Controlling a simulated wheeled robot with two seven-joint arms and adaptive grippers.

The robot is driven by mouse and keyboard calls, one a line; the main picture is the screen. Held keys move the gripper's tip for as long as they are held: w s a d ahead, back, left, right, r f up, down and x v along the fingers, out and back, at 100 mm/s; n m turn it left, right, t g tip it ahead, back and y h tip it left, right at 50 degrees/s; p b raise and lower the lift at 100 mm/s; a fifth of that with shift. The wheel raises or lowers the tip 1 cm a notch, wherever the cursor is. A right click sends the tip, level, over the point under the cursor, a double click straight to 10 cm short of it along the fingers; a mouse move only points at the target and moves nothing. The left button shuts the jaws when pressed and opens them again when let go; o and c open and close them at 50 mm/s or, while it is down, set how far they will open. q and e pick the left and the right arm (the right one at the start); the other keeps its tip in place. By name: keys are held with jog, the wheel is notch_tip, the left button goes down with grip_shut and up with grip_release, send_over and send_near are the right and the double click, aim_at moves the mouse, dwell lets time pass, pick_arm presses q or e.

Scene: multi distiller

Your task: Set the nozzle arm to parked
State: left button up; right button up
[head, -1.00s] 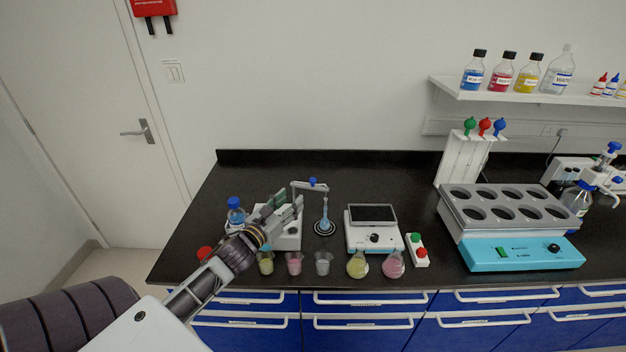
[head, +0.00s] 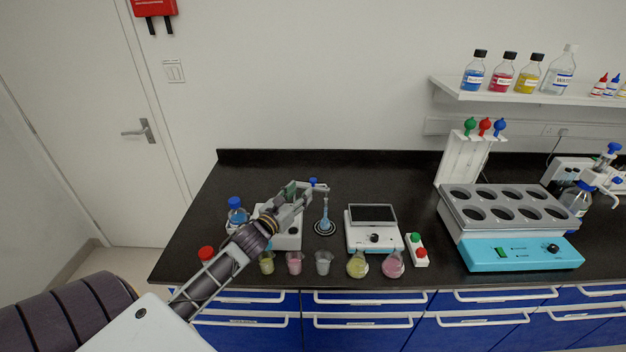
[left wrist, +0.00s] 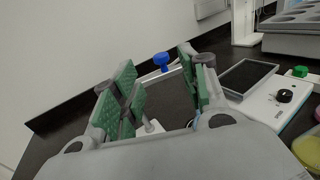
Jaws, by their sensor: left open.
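The white distiller (head: 292,240) stands on the black bench, partly hidden by my left gripper. Its thin nozzle arm (head: 323,188) has a blue knob (head: 313,182) on top and reaches out to the right, over a blue-tinted glass vessel (head: 325,222) on a round dark base. My left gripper (head: 300,192) is open at the knob's left, above the distiller. In the left wrist view the knob (left wrist: 162,60) shows in the gap between the green-padded fingers (left wrist: 160,88), a little beyond them, with part of the nozzle arm (left wrist: 166,74) below. My right gripper is not in view.
Several small beakers and flasks (head: 323,262) line the front edge. A blue-capped bottle (head: 237,214) stands left of the distiller. The bench behind the nozzle arm is clear.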

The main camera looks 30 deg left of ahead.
aim_at(311, 182)
pick_arm(q)
jog(key=shift+w+a+p, duration=0.1)
jog(key=shift+w+p, duration=0.6)
jog(key=shift+w, duration=3.75)
grip_shut()
